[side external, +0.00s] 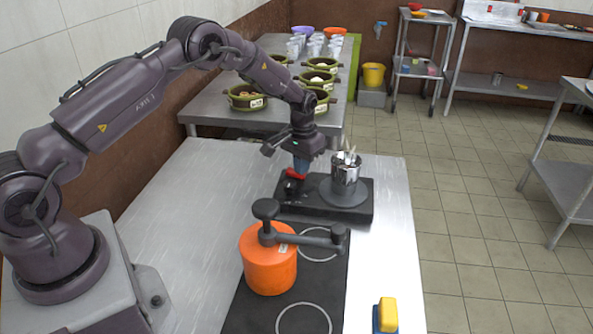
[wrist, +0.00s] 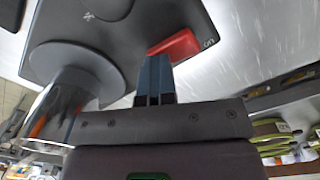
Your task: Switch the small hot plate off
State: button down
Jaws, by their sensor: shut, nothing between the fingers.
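The small hot plate (side external: 300,208) is a flat black box with a raised dark round burner. A red switch piece (side external: 294,173) shows at its back left, and a dark knob (side external: 291,187) is in front of that. A steel pot (side external: 345,172) holding pale utensils stands on the burner. My gripper (side external: 301,168) points down at the red piece, with its blue fingers together and empty. In the wrist view, the fingertips (wrist: 156,60) are right by the red piece (wrist: 177,46) on the hot plate (wrist: 150,25); I cannot tell whether they touch. The fingers partly cover the red piece.
An orange pot (side external: 268,265) with a dark crank-like top stands on the black cooktop (side external: 250,310) in front. A yellow-and-blue object (side external: 386,315) lies at the front right. Green bowls (side external: 247,97) stand on the table behind. The steel counter's left part (side external: 190,230) is clear.

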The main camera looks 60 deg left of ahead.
notch_tip(320, 180, up, 8)
dwell(0.9)
jog(key=shift+f, duration=0.1)
jog(key=shift+s+f, duration=0.25)
jog(key=shift+s, duration=0.05)
jog(key=s+d+r+m+t, duration=0.1)
jog(key=s+d+r+t, duration=0.1)
jog(key=s+d+r, duration=0.2)
jog(key=s+d+r+m+t, duration=0.1)
jog(key=s+d+r, duration=0.3)
jog(key=s+r, duration=0.7)
jog(key=s+d+r+m+t, duration=0.1)
jog(key=s+d+r, duration=0.4)
jog(key=s, duration=1)
notch_tip(320, 180, up, 3)
jog(key=shift+s+f+t, duration=0.15)
jog(key=shift+s+t, duration=0.25)
jog(key=shift+t, duration=0.4)
